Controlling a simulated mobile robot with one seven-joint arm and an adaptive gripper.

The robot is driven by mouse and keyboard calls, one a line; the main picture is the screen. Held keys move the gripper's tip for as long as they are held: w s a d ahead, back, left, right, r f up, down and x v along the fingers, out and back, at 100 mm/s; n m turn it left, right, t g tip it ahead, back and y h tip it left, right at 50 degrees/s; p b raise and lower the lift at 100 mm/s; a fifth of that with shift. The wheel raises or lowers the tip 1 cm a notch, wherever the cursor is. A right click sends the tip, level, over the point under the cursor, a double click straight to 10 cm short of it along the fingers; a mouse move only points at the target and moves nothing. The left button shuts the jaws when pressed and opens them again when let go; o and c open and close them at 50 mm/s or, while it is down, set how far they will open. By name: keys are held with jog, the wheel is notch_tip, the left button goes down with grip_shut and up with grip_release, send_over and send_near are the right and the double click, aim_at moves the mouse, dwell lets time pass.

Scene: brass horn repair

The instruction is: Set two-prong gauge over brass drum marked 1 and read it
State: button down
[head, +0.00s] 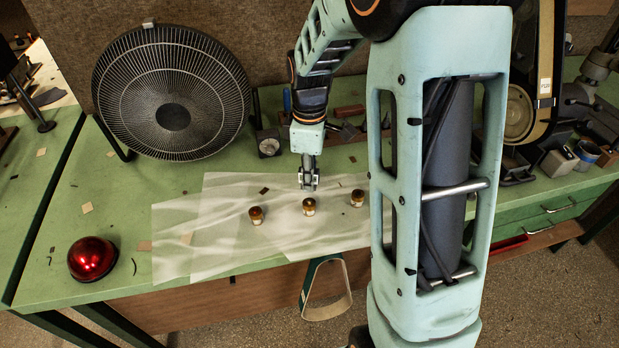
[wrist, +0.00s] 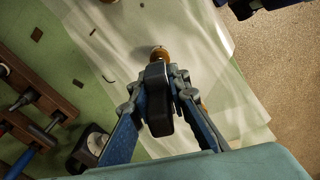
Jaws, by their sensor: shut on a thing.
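My gripper (head: 309,180) hangs pointing down above the white sheet, just over the middle of three small brass drums in the head view. The drums are the left one (head: 256,215), the middle one (head: 309,207) and the right one (head: 357,197). No number is readable on any. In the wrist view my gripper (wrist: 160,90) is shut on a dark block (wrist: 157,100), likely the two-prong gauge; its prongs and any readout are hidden. One brass drum (wrist: 159,53) shows beyond the block, another is mostly hidden behind the right finger. Contact with a drum cannot be told.
The white sheet (head: 190,255) lies on the green bench (head: 60,215). A red dome (head: 92,258) stands front left, a black fan (head: 172,95) behind. A small dial box (head: 269,143) and tools line the back. A belt machine (head: 525,80) stands right. Bench left of the sheet is mostly clear.

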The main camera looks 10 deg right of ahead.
aim_at(309, 200)
dwell(0.3)
jog(key=shift+f+b, duration=1.35)
jog(key=shift+f, duration=0.55)
jog(key=shift+f+b, duration=0.75)
jog(key=shift+f, duration=0.35)
jog(key=shift+r, duration=0.15)
dwell(1.0)
jog(key=shift+r+p, duration=1.9)
jog(key=shift+r, duration=0.5)
